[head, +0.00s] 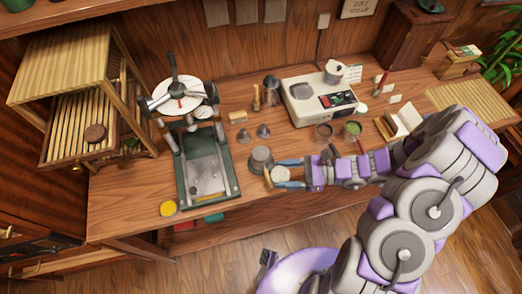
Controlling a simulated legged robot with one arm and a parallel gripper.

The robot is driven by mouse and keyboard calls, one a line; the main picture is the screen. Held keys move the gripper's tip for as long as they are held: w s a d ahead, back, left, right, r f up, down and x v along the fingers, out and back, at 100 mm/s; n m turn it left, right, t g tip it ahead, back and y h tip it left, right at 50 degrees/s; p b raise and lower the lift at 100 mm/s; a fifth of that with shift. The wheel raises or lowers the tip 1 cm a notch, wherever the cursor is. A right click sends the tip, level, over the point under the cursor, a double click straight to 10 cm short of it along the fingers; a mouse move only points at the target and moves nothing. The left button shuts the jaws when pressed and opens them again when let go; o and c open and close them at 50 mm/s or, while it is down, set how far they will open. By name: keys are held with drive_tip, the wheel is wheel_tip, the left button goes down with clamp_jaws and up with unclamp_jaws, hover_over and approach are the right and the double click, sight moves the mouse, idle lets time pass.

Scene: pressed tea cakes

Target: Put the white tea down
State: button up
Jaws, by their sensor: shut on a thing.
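My gripper (276,174) reaches in from the right over the front part of the wooden table (130,195). Its two blue fingers are shut on a pale, round, whitish thing, which I take to be the white tea (281,175). I cannot tell whether it touches the table or hangs just above it. A grey metal cylinder (261,160) stands just left of the fingertips. A green-framed press (207,170) with a three-armed handle (178,90) is further left.
A white scale (300,112) with a cup (334,70) stands behind. Small bowls of dark (324,132) and green (352,129) tea sit near my arm. A slatted rack (75,130) holds a dark cake (95,133) at left. A yellow round thing (168,209) lies near the front edge.

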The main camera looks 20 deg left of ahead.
drive_tip(key=shift+n+g+h, duration=0.4)
drive_tip(key=shift+n+g, duration=0.2)
drive_tip(key=shift+g, duration=0.2)
drive_tip(key=s, duration=0.4)
drive_tip(key=shift+s+a+f, duration=0.1)
drive_tip(key=shift+a+f, duration=0.05)
drive_tip(key=shift+a, duration=0.2)
drive_tip(key=b, duration=0.1)
hover_over(265, 152)
drive_tip(key=s, duration=0.1)
drive_tip(key=shift+s+d+f, duration=0.1)
drive_tip(key=shift+d+f, duration=0.3)
drive_tip(key=shift+f, duration=0.3)
drive_tip(key=shift+w+a+f+b, duration=0.15)
drive_tip(key=shift+w+f, duration=0.15)
drive_tip(key=shift+f, duration=0.35)
drive_tip(key=shift+w+a+f+b, duration=0.15)
drive_tip(key=shift+w+f, duration=0.1)
drive_tip(key=shift+f, duration=0.7)
drive_tip(key=o, duration=1)
drive_tip(key=shift+f, duration=0.1)
